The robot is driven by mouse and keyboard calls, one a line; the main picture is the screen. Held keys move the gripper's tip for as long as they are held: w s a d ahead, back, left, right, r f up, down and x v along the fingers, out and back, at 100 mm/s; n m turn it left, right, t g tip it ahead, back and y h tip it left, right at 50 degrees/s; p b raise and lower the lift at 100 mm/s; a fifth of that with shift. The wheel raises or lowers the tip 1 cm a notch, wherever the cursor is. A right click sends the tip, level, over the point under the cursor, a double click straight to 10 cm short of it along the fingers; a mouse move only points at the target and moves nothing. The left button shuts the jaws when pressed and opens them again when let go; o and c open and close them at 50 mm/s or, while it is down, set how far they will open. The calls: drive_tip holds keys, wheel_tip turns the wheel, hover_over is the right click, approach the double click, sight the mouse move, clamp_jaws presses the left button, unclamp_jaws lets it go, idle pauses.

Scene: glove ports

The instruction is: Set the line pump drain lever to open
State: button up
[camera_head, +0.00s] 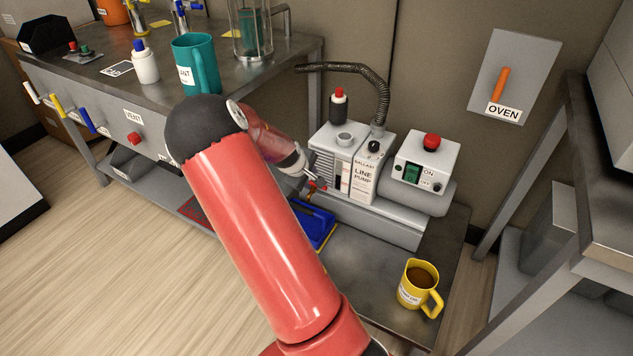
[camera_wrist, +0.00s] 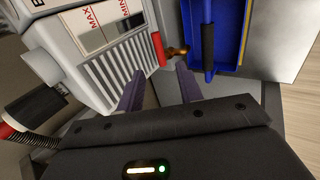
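The line pump (camera_head: 361,180) is a light grey box with a "LINE PUMP" label, on a low stand right of my arm. Its drain lever (camera_wrist: 158,48) is a short red handle beside a small brass fitting (camera_wrist: 178,51), low on the pump's louvred face. The red lever also shows in the head view (camera_head: 318,184). My gripper (camera_wrist: 160,88) is open and empty, with its two dark fingers apart just short of the lever. The lever lies ahead of the gap between the fingers. I cannot tell whether a finger touches it.
A blue tray (camera_head: 318,224) lies beside the pump, with a dark-gripped blue handle (camera_wrist: 208,45) in the wrist view. A switch box (camera_head: 427,160) with a red button stands right of the pump. A yellow coffee mug (camera_head: 419,285) stands at the front. An OVEN lever panel (camera_head: 514,80) is on the wall.

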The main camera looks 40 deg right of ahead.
drive_tip(key=x, duration=0.8)
drive_tip(key=shift+d, duration=0.15)
clamp_jaws()
